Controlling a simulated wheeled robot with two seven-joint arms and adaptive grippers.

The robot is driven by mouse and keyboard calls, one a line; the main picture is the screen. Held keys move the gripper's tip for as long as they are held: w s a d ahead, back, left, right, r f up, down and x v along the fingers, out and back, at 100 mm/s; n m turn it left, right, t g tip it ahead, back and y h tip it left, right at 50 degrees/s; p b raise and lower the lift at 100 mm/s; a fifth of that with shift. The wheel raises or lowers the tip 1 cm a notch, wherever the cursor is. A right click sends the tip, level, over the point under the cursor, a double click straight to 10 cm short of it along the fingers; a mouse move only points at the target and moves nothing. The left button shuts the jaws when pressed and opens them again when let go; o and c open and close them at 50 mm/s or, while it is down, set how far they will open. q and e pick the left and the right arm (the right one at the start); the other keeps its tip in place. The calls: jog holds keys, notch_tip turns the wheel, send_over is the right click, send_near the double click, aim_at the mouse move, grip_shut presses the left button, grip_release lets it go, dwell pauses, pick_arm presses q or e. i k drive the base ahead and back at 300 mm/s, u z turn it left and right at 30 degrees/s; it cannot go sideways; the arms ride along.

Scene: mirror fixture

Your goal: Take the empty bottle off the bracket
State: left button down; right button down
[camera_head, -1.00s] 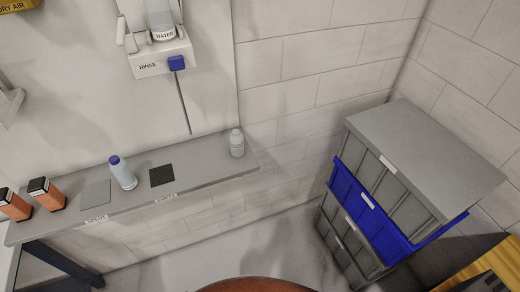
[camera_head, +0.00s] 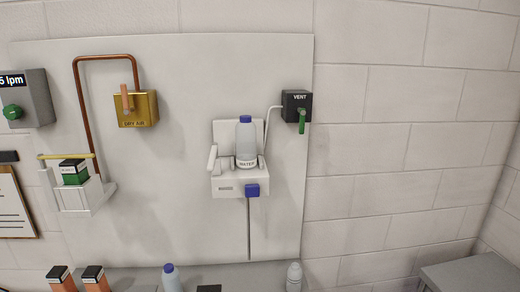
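A pale bottle (camera_head: 246,148) with a blue cap and a WATER label stands upright on a white bracket (camera_head: 226,190) on the wall panel. The bracket has a blue block (camera_head: 252,190) on its front right and a pale lever-like part (camera_head: 212,157) at its left. I cannot tell from here whether the bottle is empty. Neither of my grippers shows in this view.
Below, a grey shelf (camera_head: 225,276) holds a blue-capped bottle (camera_head: 171,278), a grey bottle (camera_head: 294,277) and two orange boxes (camera_head: 94,279). A VENT box (camera_head: 297,106) with a green handle sits right of the bracket. A DRY AIR box (camera_head: 136,109) is at left.

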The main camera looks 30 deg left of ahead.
aim_at(245, 129)
jog(key=u, duration=0.55)
jog(key=k, duration=1.3)
jog(key=u, duration=1.1)
jog(key=i, duration=1.1)
jog(key=z, duration=0.4)
